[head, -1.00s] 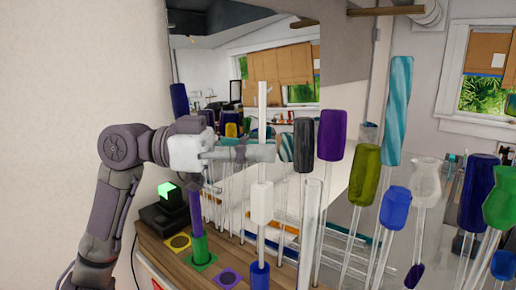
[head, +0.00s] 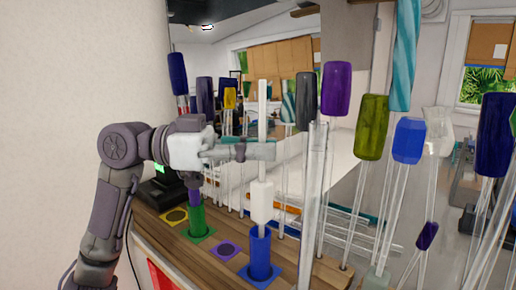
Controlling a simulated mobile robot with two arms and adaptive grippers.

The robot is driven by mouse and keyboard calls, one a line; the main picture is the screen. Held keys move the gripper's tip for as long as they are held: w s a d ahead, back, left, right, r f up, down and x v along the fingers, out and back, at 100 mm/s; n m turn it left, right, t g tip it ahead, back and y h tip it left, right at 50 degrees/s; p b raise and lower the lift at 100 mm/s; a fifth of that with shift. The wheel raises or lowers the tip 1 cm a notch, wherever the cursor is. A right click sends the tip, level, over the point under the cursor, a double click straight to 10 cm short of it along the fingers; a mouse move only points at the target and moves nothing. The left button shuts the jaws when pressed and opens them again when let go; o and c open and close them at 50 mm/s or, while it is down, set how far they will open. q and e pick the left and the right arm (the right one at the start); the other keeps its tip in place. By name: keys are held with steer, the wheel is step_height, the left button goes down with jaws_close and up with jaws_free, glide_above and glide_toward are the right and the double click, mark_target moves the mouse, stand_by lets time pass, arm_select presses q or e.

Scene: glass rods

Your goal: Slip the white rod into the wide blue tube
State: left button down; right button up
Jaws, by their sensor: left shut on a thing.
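The rod's white block (head: 262,202) is below the gripper. The wide blue tube (head: 260,252) stands on a blue square on the wooden board, directly under the white block. The block's lower edge meets the tube's rim in the picture. The shaft below the block does not show, and it appears to be inside the tube. My right gripper is not in view.
A green tube (head: 197,220) with a purple rod stands to the left on the wooden board (head: 205,255). Empty purple (head: 228,250) and yellow (head: 175,216) squares are nearby. Several tall rods with coloured heads crowd the right, including a clear one (head: 313,200) close to the blue tube.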

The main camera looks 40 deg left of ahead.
arm_select(q)
steer(key=shift+f, duration=0.15)
steer(key=c, duration=1.2)
jaws_free()
steer(key=v, duration=1.2)
